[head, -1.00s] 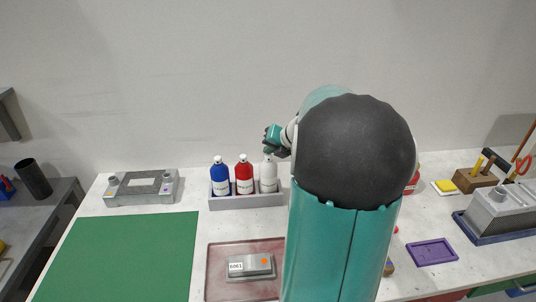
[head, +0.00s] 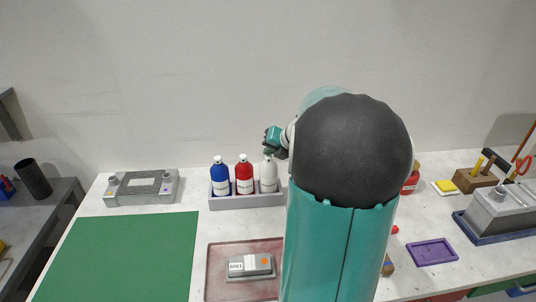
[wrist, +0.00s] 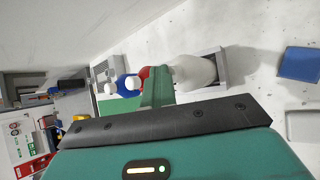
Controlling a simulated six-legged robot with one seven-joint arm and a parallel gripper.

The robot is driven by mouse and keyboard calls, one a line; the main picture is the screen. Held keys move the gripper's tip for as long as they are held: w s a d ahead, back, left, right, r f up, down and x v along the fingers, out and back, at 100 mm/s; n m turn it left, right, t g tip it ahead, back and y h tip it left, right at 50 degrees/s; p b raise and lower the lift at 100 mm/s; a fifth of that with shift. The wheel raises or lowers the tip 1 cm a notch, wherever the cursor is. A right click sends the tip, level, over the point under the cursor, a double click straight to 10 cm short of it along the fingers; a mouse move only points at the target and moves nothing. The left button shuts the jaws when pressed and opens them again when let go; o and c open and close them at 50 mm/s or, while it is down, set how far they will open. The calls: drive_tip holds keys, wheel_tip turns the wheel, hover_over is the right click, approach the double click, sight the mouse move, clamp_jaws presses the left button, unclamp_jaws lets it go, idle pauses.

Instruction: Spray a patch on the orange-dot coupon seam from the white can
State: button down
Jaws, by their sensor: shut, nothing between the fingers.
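The white can (head: 268,176) stands upright at the right end of a grey rack, beside a red can (head: 244,178) and a blue can (head: 220,178). My gripper (head: 269,148) is shut and empty, at the top of the white can; I cannot tell whether it touches. In the wrist view, the white can (wrist: 197,70) lies just beyond the teal finger (wrist: 158,87). The grey coupon block (head: 248,268) with an orange dot and a 6061 label sits on a reddish tray (head: 216,286). My arm hides the tray's right part.
The grey rack (head: 245,201) holds the cans near the wall. A green mat (head: 120,255) covers the left front. A grey fixture (head: 141,187) stands at the back left. A purple tray (head: 432,252) and a wooden tool block (head: 474,181) are on the right.

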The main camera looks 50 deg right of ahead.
sight(271, 158)
drive_tip(key=shift+r, duration=3.2)
drive_tip(key=s+a+r+n+g+y, duration=0.1)
drive_tip(key=a+n, duration=1)
drive_tip(key=a, duration=0.2)
drive_tip(key=s+a+r+n+g+y, duration=0.1)
drive_tip(key=s+a+n, duration=0.1)
drive_tip(key=a+n, duration=0.95)
drive_tip(key=s+a+f+n, duration=0.1)
drive_tip(key=s+a+n, duration=0.5)
drive_tip(key=n, duration=0.5)
drive_tip(key=s+a+f+n+g+h, duration=0.1)
drive_tip(key=s+a+f+n, duration=0.1)
drive_tip(key=s+a+n, duration=0.5)
drive_tip(key=a+n, duration=0.1)
drive_tip(key=n, duration=0.4)
drive_tip(key=shift+f+g, duration=0.3)
